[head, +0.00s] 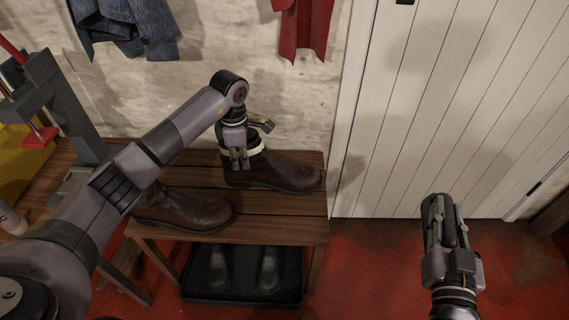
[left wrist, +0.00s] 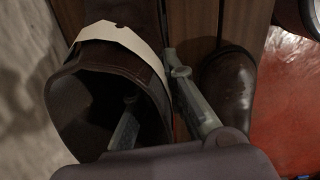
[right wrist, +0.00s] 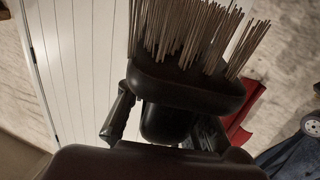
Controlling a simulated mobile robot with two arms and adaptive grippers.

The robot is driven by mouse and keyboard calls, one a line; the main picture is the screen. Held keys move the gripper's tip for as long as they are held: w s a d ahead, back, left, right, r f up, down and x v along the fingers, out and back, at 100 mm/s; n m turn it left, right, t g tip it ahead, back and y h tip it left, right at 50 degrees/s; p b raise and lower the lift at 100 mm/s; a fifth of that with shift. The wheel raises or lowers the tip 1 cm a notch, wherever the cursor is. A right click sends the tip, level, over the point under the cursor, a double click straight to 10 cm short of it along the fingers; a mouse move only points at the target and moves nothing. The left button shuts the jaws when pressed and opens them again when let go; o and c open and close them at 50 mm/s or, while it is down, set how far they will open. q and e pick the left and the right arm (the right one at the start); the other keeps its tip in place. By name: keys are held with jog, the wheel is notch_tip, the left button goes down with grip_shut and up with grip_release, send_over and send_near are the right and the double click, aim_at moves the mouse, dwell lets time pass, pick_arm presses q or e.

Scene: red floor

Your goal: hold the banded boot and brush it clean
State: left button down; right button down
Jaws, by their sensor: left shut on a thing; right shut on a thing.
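The banded boot (head: 283,174) is dark brown with a cream band round its shaft, and stands upright on the wooden bench, toe to the right. My left gripper (head: 240,162) is shut on its shaft wall. In the left wrist view, one finger is inside the boot's opening (left wrist: 78,112) and the other outside, beside the cream band (left wrist: 122,36). My right gripper (head: 447,222) is shut on a dark brush (right wrist: 190,86) with long pale bristles, away from the boot over the red floor. The brush's grip is partly hidden by the fingers.
A second brown boot without a visible band (head: 190,210) stands nearer on the bench (head: 285,228). A black tray (head: 240,297) with more footwear lies below. A grey and red stand (head: 72,110) is at left. Clothes hang on the wall. A white door (head: 440,110) is behind my right gripper.

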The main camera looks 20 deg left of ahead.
dwell(0.6)
jog(key=w+a+f+n+g+y, duration=0.2)
jog(key=w+a+n+y, duration=0.3)
jog(key=a, duration=0.8)
jog(key=w+a+f+n+g+y, duration=0.1)
jog(key=w+a+n+g+y, duration=0.15)
jog(key=w+a+y, duration=0.8)
jog(key=w+a+f+h, duration=0.1)
jog(key=a+f+h, duration=0.1)
jog(key=f, duration=0.4)
jog(key=shift+w+a+f+n, duration=0.15)
jog(key=shift+a+f+n, duration=0.3)
jog(key=shift+a, duration=0.35)
jog(key=shift+a+f, duration=0.1)
jog(key=shift+f, duration=0.45)
